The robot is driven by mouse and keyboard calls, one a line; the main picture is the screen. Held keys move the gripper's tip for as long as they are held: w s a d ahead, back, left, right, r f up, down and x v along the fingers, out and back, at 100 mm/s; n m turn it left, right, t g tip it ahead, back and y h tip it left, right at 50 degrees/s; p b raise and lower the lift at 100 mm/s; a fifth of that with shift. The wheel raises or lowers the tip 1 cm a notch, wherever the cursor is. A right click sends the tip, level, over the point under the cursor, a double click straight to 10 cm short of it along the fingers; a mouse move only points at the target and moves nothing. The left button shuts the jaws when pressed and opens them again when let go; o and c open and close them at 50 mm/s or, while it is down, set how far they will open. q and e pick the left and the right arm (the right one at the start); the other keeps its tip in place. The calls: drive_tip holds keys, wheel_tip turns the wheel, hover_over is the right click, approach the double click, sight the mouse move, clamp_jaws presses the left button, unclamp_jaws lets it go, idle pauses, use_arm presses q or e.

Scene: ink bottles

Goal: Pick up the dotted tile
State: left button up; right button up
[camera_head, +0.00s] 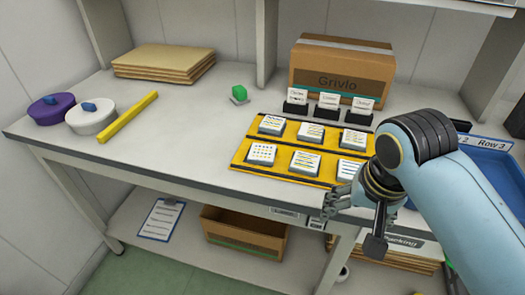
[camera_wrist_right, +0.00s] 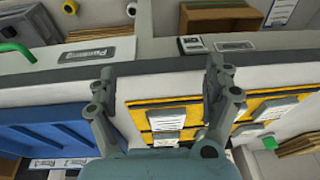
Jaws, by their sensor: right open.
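The dotted tile (camera_head: 261,153) is a white square block with rows of small dots. It sits at the left end of the near yellow strip (camera_head: 236,158) on the table. Two other tiles, a middle one (camera_head: 305,161) and a right one (camera_head: 351,169), share that strip; they bear lines or dashes. My right gripper (camera_head: 338,200) is open and empty at the table's front edge, right of the dotted tile and apart from it. In the right wrist view its fingers (camera_wrist_right: 158,80) stand wide apart; I cannot make out the dots there. My left gripper is out of view.
Several more tiles stand on the far yellow strip (camera_head: 243,139), with black card holders (camera_head: 328,113) behind. A blue tray (camera_head: 490,160) lies at the right. A green block (camera_head: 239,92) and yellow bar (camera_head: 127,118) lie leftward. The table's left front is clear.

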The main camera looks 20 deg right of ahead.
drive_tip(key=w+a+r+m, duration=0.1)
drive_tip(key=w+a+m, duration=0.1)
drive_tip(key=w, duration=0.3)
drive_tip(key=w+a+r+m+g, duration=0.1)
drive_tip(key=w+a+r+m, duration=0.1)
drive_tip(key=w+m, duration=0.3)
drive_tip(key=w+a+r+m, duration=0.1)
drive_tip(key=w+m, duration=0.2)
drive_tip(key=w, duration=0.2)
drive_tip(key=shift+w+a+r+y, duration=0.15)
drive_tip(key=shift+a+r+y, duration=0.1)
drive_tip(key=shift+a+y, duration=0.15)
drive_tip(key=w+a+r+m+g, duration=0.1)
drive_tip(key=w+a+r+m, duration=0.4)
drive_tip(key=w+r+m, duration=0.15)
hover_over(263, 152)
drive_tip(key=f, duration=0.5)
drive_tip(key=shift+w+a, duration=0.2)
drive_tip(key=shift+w, duration=0.05)
drive_tip(key=f, duration=0.5)
drive_tip(key=shift+s+d+f, duration=0.15)
drive_tip(key=shift+s+f, duration=0.05)
drive_tip(key=shift+f, duration=0.1)
drive_tip(key=shift+c, duration=0.4)
drive_tip(key=c, duration=1.3)
drive_tip(key=shift+o, duration=0.2)
drive_tip(key=shift+r, duration=0.1)
